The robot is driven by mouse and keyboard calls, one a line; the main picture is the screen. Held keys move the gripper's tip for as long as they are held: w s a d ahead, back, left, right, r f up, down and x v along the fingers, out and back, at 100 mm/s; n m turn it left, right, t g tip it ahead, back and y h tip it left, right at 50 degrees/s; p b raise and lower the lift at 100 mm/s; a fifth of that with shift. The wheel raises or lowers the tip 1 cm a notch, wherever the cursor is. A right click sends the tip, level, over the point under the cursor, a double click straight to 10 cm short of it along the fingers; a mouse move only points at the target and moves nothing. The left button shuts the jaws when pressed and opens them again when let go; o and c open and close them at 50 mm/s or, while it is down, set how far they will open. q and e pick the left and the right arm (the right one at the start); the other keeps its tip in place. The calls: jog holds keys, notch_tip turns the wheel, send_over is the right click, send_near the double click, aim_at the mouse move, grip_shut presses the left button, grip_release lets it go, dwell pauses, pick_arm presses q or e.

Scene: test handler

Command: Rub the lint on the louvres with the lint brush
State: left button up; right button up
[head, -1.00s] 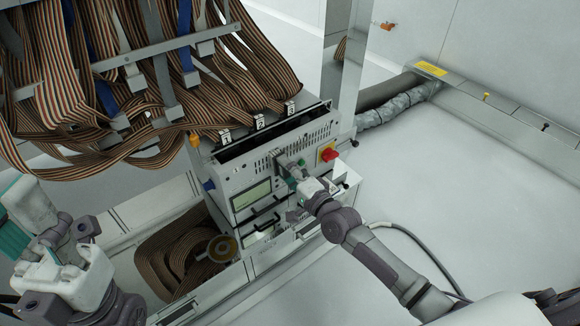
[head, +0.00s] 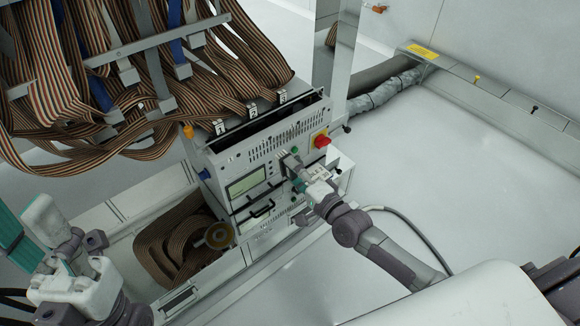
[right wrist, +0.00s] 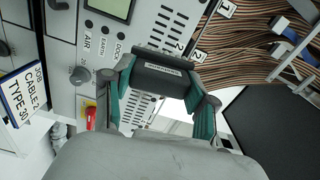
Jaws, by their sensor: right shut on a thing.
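My right gripper (head: 292,165) is at the front panel, below the louvres (head: 288,138), dark slots in the grey unit. In the right wrist view, it (right wrist: 162,96) is shut on the lint brush (right wrist: 160,78), a dark bar with a small label held crosswise between the teal fingers. The louvres also show there behind the fingers (right wrist: 181,20). Whether the brush touches the panel I cannot tell. No lint can be made out. My left gripper (head: 68,256) is at the lower left, away from the unit, its fingertips unclear.
A red knob (head: 321,140) sits right of the louvres, a display (head: 246,182) to the left. Striped ribbon cables (head: 200,95) hang above, near tags 1, 2 and 3. A coiled ribbon (head: 170,245) lies lower left.

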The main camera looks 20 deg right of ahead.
jog(key=shift+s, duration=0.1)
jog(key=p+v, duration=0.1)
jog(key=v, duration=0.1)
jog(key=shift+s+d, duration=0.15)
jog(key=shift+s, duration=0.2)
